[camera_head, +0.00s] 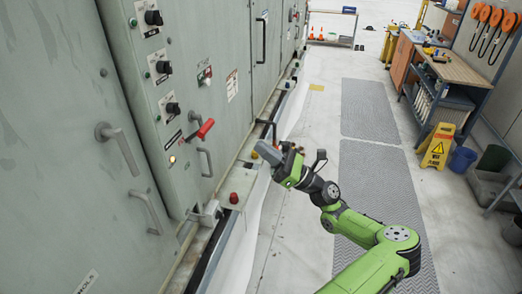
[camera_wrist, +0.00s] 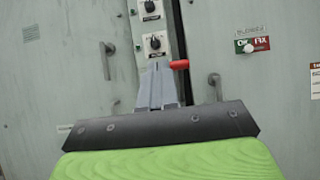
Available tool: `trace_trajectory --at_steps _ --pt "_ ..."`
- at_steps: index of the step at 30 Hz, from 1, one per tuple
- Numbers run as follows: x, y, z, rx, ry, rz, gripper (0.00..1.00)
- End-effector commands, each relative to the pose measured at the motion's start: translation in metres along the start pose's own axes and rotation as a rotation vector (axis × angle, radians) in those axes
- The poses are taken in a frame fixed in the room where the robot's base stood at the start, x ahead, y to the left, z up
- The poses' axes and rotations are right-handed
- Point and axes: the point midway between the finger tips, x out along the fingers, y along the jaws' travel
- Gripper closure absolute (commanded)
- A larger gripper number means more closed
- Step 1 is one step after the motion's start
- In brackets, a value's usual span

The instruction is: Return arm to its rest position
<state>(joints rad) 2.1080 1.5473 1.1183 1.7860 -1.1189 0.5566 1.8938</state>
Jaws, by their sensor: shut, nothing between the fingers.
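My arm is green and black and reaches from the lower right of the head view toward the grey cabinet row (camera_head: 70,110). My gripper (camera_head: 266,151) is shut and empty, in front of the cabinets and pointing at them. In the wrist view its grey fingers (camera_wrist: 160,72) are together, with cabinet doors behind. A red-handled lever (camera_head: 205,129) on the cabinet front is left of my gripper in the head view. In the wrist view the red handle (camera_wrist: 179,65) shows just right of the fingertips. Whether they touch is not clear, but the head view shows a gap.
A ledge with a red button (camera_head: 233,198) runs along the cabinet base. Grey floor mats (camera_head: 380,110) lie under and beyond my arm. A yellow wet-floor sign (camera_head: 437,146), a blue bin (camera_head: 462,160) and a workbench (camera_head: 452,68) stand at the right. The aisle between is clear.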

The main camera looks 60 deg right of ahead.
Motion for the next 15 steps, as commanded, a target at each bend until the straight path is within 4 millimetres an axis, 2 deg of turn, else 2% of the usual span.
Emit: trace_trajectory --at_steps 11,13,15 --pt "0.000 0.000 0.000 0.000 0.000 0.000 1.00" --pt "0.006 0.003 -0.005 0.000 0.018 0.016 1.00" --pt "0.024 0.014 -0.024 -0.004 0.083 0.075 1.00"
